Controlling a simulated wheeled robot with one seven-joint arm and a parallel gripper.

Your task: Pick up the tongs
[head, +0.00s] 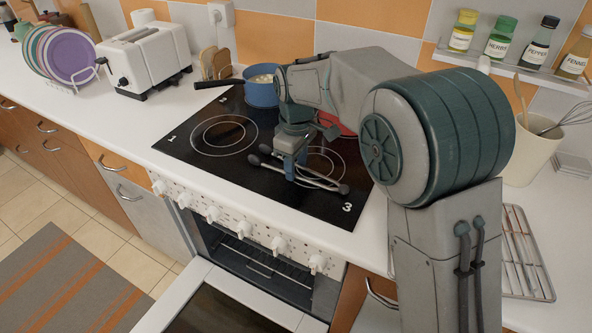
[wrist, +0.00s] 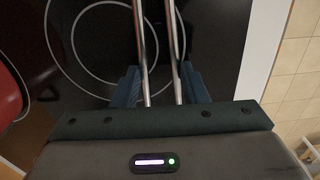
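The tongs (head: 318,180) are a thin metal pair with dark ends, low over the black cooktop at its front right. I cannot tell whether they rest on the glass. My gripper (head: 290,168) points down at them, and its blue fingers are around their middle. In the wrist view, the two shiny arms of the tongs (wrist: 143,45) run between the fingers of my gripper (wrist: 161,88), one close beside each finger. Contact between fingers and tongs is not clear, so I cannot tell whether the grip is shut.
A blue pot (head: 262,92) stands behind my gripper on the cooktop (head: 190,150). A red pan (head: 335,125) is partly hidden by my arm. The oven door (head: 225,300) hangs open below. A toaster (head: 145,60) stands left; a wire rack (head: 525,255) lies right.

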